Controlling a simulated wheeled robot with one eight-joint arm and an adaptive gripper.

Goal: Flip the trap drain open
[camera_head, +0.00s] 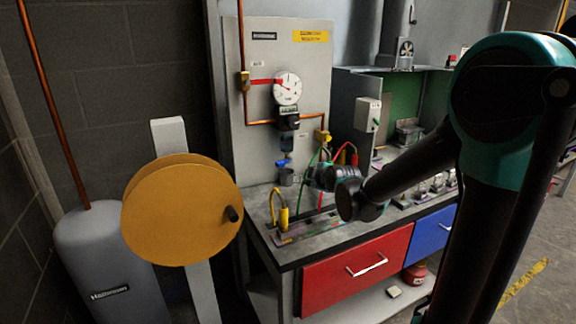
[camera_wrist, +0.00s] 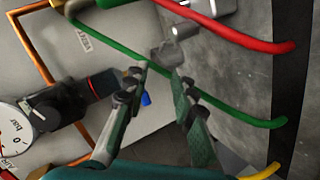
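The trap hangs below a black regulator and round white gauge on the upright panel. Its bowl (camera_head: 286,145) shows in the head view; in the wrist view, the bowl (camera_wrist: 101,84) is left of my fingers. A small blue part (camera_wrist: 146,99), apparently the drain, shows just beyond my left finger and is partly hidden by it. Whether it is flipped open cannot be told. My gripper (camera_wrist: 162,69) is open, its fingers apart with nothing clearly held. In the head view, my gripper (camera_head: 318,178) is right of the trap, above the bench.
Green and red hoses (camera_wrist: 236,36) arc close to my fingers. Yellow connectors (camera_head: 283,217) stand on the bench (camera_head: 262,237). A copper pipe (camera_wrist: 38,55) runs along the panel. A large orange disc (camera_head: 180,210) and a grey tank (camera_head: 105,250) stand at left.

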